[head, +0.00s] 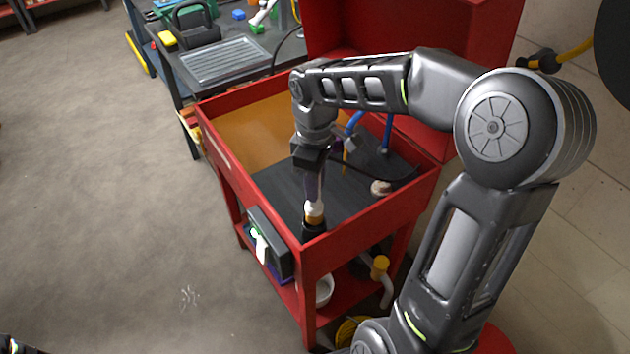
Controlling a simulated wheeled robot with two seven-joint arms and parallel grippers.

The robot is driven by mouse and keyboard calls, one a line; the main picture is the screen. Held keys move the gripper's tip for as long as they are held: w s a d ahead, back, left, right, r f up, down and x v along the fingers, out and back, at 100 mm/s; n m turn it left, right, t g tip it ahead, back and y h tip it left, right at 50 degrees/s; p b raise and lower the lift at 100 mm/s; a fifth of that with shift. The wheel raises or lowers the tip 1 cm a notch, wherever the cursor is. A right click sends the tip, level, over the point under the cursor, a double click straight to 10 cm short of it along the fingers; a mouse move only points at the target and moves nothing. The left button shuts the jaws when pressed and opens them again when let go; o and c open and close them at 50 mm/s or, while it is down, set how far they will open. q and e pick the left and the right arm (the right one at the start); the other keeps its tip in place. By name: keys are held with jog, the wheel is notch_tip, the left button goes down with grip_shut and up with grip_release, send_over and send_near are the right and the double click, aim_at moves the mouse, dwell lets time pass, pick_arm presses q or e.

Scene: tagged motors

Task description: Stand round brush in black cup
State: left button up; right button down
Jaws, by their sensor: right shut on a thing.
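The black cup (313,231) stands in the near corner of the red cart's top tray, against the front wall. My right gripper (314,190) points down above the cup and is shut on the round brush (314,212). A white part and an orange-tan part of the brush show below the fingers. The brush is roughly upright, in line with the cup's mouth. Its lower end meets the cup's rim in the picture; I cannot tell how far inside it is. The fingers hide its upper part.
The red cart's tray (262,178) has raised walls and a dark mat (284,187). A small pale round object (380,187) and blue-handled tools (388,133) lie to the right. A dark box (268,243) hangs outside the front wall. A workbench (228,84) stands behind.

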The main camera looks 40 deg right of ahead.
jog(key=shift+f+b, duration=1.35)
jog(key=shift+f, duration=0.85)
jog(key=c, duration=1.1)
grip_release()
jog(key=shift+r, duration=0.1)
jog(key=shift+r, duration=3.85)
jog(key=shift+s, duration=0.1)
